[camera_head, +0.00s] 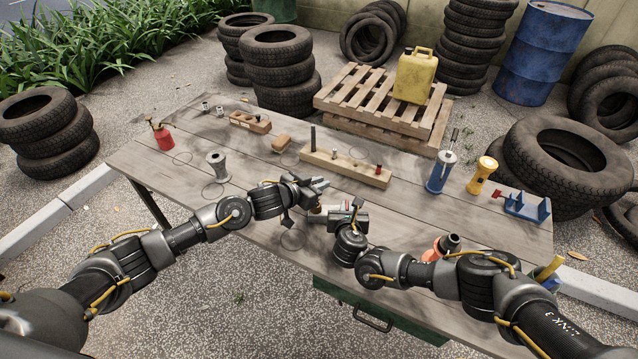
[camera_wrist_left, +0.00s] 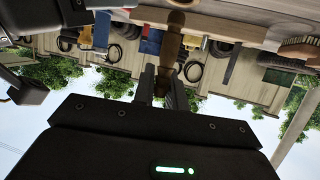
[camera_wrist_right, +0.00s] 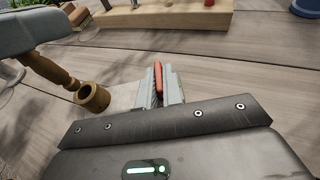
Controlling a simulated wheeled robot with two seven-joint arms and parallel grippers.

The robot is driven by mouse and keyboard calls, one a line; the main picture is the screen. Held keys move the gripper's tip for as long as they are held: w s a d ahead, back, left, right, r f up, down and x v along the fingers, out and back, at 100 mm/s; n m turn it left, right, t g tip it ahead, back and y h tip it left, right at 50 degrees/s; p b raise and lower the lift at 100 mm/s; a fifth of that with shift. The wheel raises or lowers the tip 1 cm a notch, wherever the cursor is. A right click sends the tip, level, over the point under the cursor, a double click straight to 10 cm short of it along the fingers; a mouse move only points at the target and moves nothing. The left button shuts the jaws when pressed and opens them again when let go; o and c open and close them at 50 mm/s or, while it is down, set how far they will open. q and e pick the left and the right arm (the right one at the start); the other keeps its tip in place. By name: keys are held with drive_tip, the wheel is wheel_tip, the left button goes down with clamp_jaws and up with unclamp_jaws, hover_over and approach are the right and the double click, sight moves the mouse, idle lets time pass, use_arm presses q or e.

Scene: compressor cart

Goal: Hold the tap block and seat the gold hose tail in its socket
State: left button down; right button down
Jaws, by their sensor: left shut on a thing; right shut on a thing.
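My right gripper, also in the head view (camera_head: 357,205), is shut on a narrow red-orange piece (camera_wrist_right: 158,76). I cannot tell whether this is part of the tap block; most of it is hidden between the fingers.
A wooden rail (camera_head: 328,164) with pegs lies beyond the grippers. A blue canister (camera_head: 441,172), a yellow torch-like item (camera_head: 481,175) and a blue vice (camera_head: 524,206) stand to the right. A red oil can (camera_head: 163,136) and grey spool (camera_head: 217,166) are on the left.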

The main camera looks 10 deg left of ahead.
use_arm(q)
drive_tip(key=shift+f, duration=0.95)
drive_tip(key=shift+f, duration=0.3)
drive_tip(key=shift+f, duration=0.8)
drive_tip(key=c, duration=1.3)
unclamp_jaws()
drive_tip(key=shift+c, duration=0.2)
drive_tip(key=shift+s, duration=0.1)
drive_tip(key=v, duration=1.2)
